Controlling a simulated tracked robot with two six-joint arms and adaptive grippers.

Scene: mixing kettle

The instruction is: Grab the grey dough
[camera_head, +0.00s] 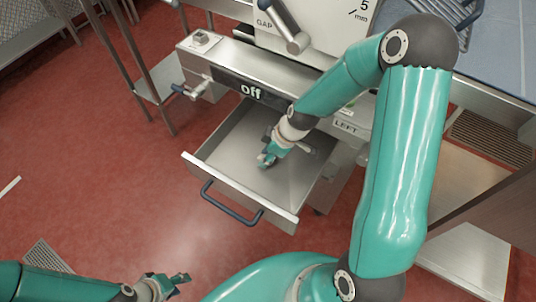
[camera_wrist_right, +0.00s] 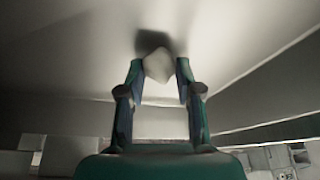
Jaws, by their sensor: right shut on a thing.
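The grey dough (camera_wrist_right: 158,66) is a small pale lump between the two fingertips of my right gripper (camera_wrist_right: 159,72) in the right wrist view. The fingers are shut on it, one at each side. In the head view my right gripper (camera_head: 266,159) reaches down into the open metal drawer (camera_head: 225,145), close to its floor. The dough cannot be made out there. My left gripper (camera_head: 172,284) is low at the bottom left of the head view, over the red floor and away from the drawer. Its finger opening is unclear.
The drawer's dark handle (camera_head: 232,204) faces the front. Above the drawer is the machine body with an "off" display (camera_head: 250,91) and a lever (camera_head: 284,28). Thin metal table legs (camera_head: 143,70) stand at the left.

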